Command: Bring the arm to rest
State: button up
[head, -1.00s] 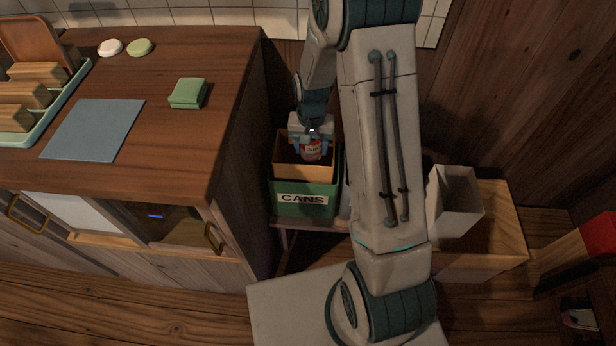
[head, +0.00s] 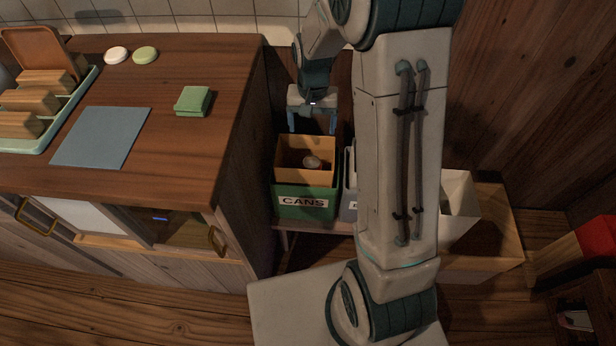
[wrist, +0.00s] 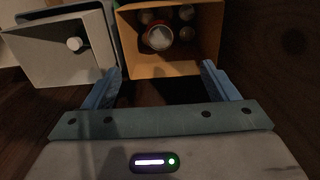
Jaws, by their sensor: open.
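My gripper (head: 312,122) is open and empty above the green bin labelled CANS (head: 304,207) in the head view. Its two blue fingers point down, apart from the bin. The wrist view shows the open fingers (wrist: 163,88) with nothing between them. A can (head: 312,162) lies inside the bin's tan inner box (head: 290,172). In the wrist view, a can top (wrist: 159,38) shows in the tan box (wrist: 172,71) among several other round things.
A grey bin (head: 349,206) stands right of the CANS bin, partly hidden by my arm. A white bin (head: 459,205) stands at right.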

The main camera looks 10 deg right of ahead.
notch_tip(320, 180, up, 3)
jog(key=shift+r, duration=0.1)
dwell(0.5)
jog(key=s+r+n+t+p, duration=0.1)
jog(key=s+r+p, duration=0.8)
jog(key=r, duration=0.5)
jog(key=s+r+n+t+p, duration=0.1)
jog(key=s+r+n+p, duration=0.1)
jog(key=s+r+p, duration=0.7)
notch_tip(320, 180, up, 6)
jog(key=shift+s+d+r+t, duration=0.15)
jog(key=shift+s+t, duration=0.25)
jog(key=shift+s, duration=0.7)
